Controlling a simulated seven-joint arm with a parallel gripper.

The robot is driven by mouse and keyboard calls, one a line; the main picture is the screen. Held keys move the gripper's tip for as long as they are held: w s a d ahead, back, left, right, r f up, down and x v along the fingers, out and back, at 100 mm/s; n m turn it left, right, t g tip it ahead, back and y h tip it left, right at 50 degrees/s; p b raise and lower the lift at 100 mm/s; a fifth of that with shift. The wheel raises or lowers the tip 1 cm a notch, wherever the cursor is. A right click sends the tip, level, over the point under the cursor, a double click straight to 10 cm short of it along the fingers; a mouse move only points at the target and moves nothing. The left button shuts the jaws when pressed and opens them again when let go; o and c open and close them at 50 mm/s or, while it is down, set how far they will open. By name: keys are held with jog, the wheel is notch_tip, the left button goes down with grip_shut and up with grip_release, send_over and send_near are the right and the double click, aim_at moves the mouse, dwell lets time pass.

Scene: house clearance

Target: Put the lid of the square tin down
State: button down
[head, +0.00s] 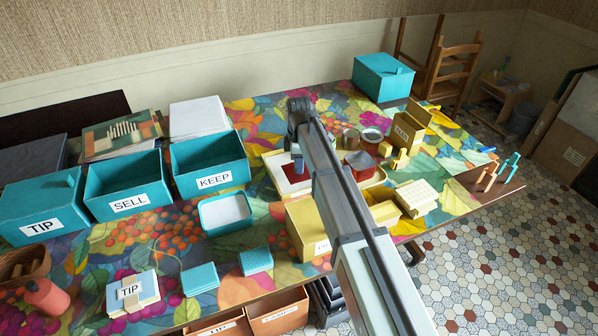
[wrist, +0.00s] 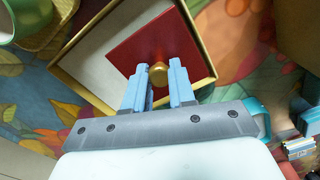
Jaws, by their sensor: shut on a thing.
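The red square lid (head: 289,178) is at the left end of a cream tray (head: 270,163), below my gripper (head: 297,166). In the wrist view the lid (wrist: 137,45) has a round brass knob (wrist: 158,73), and my blue fingers (wrist: 160,82) are shut on that knob. The lid looks flat and overlaps the tray's gold rim (wrist: 90,98) in this view. I cannot tell whether it touches the tray floor or hangs just above. A dark red square tin (head: 359,160) stands at the tray's right side, partly behind my arm.
Teal boxes labelled TIP (head: 45,226), SELL (head: 128,204) and KEEP (head: 213,182) stand at the left. A teal tray (head: 204,222) lies in front of KEEP. Yellow boxes (head: 306,222) and small round tins (head: 371,136) stand close around the cream tray.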

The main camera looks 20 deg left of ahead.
jog(key=shift+f, duration=1.75)
jog(key=shift+f, duration=0.1)
jog(key=c, duration=0.9)
grip_release()
jog(key=shift+c, duration=0.2)
notch_tip(320, 180, up, 12)
jog(key=shift+r, duration=0.1)
